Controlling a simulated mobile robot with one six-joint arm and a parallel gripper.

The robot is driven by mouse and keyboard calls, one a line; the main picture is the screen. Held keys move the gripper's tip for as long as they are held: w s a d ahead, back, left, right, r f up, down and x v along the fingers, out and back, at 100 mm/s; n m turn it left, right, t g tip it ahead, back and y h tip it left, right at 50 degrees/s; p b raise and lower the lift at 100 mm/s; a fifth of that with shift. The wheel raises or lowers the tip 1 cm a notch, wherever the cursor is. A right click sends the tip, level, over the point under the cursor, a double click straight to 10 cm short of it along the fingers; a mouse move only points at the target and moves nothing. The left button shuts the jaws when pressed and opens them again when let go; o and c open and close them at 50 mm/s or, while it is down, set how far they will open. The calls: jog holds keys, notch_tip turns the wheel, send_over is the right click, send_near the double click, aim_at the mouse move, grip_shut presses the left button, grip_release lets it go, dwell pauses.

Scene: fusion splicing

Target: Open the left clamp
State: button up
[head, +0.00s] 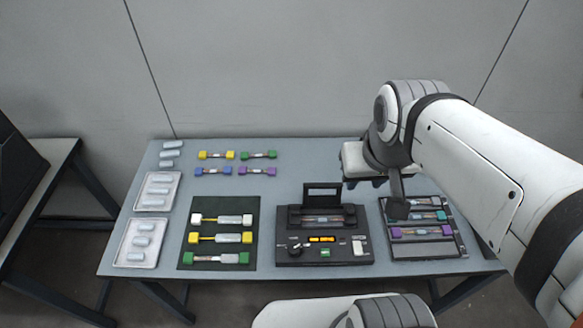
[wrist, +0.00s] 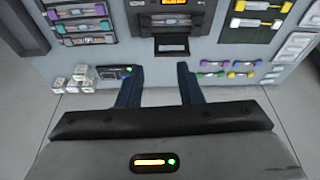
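The black fusion splicer (head: 325,245) stands near the middle of the table, with its dark lid (head: 322,193) raised at the back. A holder with a clear sleeve lies across the splicer's middle. The left clamp is on the left side of that middle strip, but it is small and dark, and I cannot tell its state. The splicer also shows upside down at the top of the wrist view (wrist: 178,20). My gripper (wrist: 158,82) is open and empty, its two dark blue fingers apart. In the head view my gripper (head: 366,183) hangs behind and right of the splicer, clear of it.
A dark mat (head: 190,262) with white, yellow and green holders lies left of the splicer. A rack (head: 455,250) with coloured holders is at right, partly behind my arm. Loose coloured holders and trays (head: 135,262) of sleeves are farther left. Small white boxes (wrist: 78,82) stand at the back.

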jog(key=w+a+f+n+g+b, duration=0.1)
jog(key=w+a+f+n+b, duration=0.1)
jog(key=w+f+n+b, duration=0.25)
jog(key=w+a+f+n+b, duration=0.2)
jog(key=f+n+b, duration=0.1)
jog(key=f+b, duration=0.4)
jog(key=n+g+b, duration=0.2)
jog(key=n+b, duration=0.7)
jog(key=b, duration=0.5)
send_near(295, 212)
jog(key=shift+s+d+f, duration=0.1)
jog(key=shift+s+d, duration=0.05)
jog(key=shift+d, duration=0.25)
jog(key=shift+w+a+f+n, duration=0.25)
jog(key=shift+a+f, duration=0.1)
jog(key=shift+f, duration=0.05)
notch_tip(295, 212, down, 7)
jog(key=shift+f+b, duration=0.2)
jog(key=shift+b, duration=0.9)
jog(key=shift+c, duration=0.3)
grip_shut()
